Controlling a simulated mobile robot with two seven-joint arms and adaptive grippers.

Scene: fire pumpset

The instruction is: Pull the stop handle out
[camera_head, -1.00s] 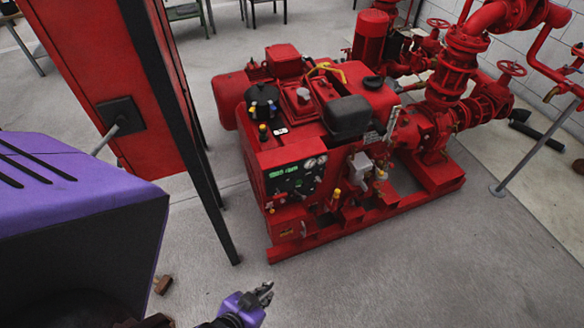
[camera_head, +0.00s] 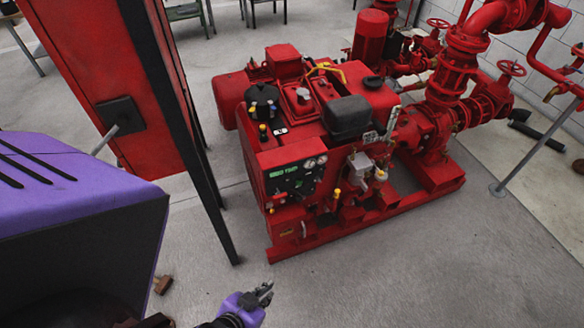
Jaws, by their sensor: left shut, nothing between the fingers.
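The red fire pumpset (camera_head: 330,150) stands on the grey floor in the middle of the view. Its black control panel (camera_head: 295,178) faces me, with a lit green display and gauges. I cannot make out for certain which part is the stop handle; it is too small to tell. My left gripper (camera_head: 266,293) is low in the view, in front of the pumpset's base and apart from it. Its dark fingers are shut with nothing between them. My right gripper is not in view.
A red cabinet (camera_head: 95,75) with a grey lever handle and a black post stands at the left. Red pipes and valves (camera_head: 470,80) rise behind the pumpset at the right. A thin grey stand (camera_head: 535,150) is at the far right. The floor in front (camera_head: 400,270) is clear.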

